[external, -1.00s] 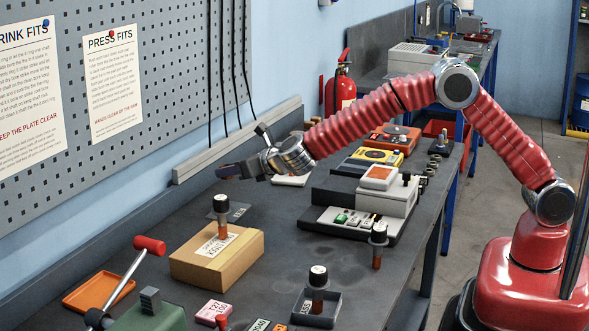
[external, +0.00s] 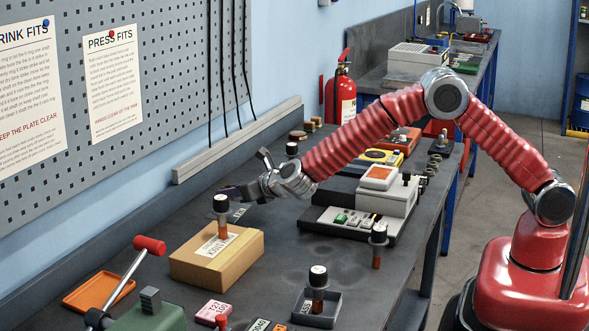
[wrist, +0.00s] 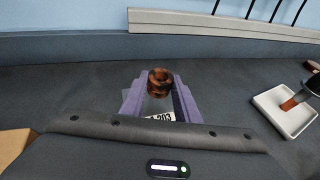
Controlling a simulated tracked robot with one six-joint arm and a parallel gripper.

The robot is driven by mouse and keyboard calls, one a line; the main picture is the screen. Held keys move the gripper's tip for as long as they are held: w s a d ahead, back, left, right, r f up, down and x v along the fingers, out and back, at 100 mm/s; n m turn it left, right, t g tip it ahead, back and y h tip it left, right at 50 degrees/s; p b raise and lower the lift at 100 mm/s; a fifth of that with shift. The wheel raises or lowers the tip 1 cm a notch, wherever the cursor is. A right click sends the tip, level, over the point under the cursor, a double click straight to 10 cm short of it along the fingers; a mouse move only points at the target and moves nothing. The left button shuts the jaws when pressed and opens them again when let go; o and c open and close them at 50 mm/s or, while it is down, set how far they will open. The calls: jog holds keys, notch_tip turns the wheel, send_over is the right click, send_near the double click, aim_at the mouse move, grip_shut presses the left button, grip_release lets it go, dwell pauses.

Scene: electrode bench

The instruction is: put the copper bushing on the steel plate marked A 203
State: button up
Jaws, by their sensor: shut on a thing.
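My gripper (wrist: 160,92) is shut on the copper bushing (wrist: 159,82), a dark brown-orange ring held between purple fingertips in the wrist view. The steel plate (wrist: 158,108) shows between the fingers, below the bushing; its label appears upside down and partly covered, with 203 readable. The bushing cannot be made out there. I cannot tell how big the gap is between bushing and plate.
A white tray (wrist: 268,100) with another black-capped pin is at the right in the wrist view.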

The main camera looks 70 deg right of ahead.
aim_at(233, 213)
jog(key=shift+f, duration=1.8)
jog(key=o, duration=1.2)
jog(key=shift+f, duration=0.1)
jog(key=v, duration=1.2)
